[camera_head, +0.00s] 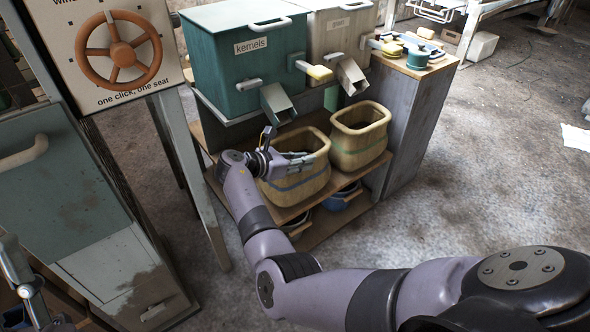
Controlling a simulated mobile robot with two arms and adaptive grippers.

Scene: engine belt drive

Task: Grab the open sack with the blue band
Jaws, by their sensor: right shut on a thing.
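The open sack with the blue band (300,188) is tan and stands upright on the wooden shelf, at the left of two sacks. The blue band runs around its lower part. My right gripper (301,158) reaches in from the left side of this sack and is shut on its rim. The gripper hides part of the rim and the sack's left side. A second open tan sack (358,150), with a greenish band, stands to its right. Part of my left gripper (30,298) shows at the lower left edge; its jaws cannot be made out.
A teal bin labelled kernels (235,75) and a beige bin (335,38) stand above the sacks, their chutes overhanging them. Blue containers sit below the shelf (325,198). A grey cabinet (415,120) stands right of it. A post stands left.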

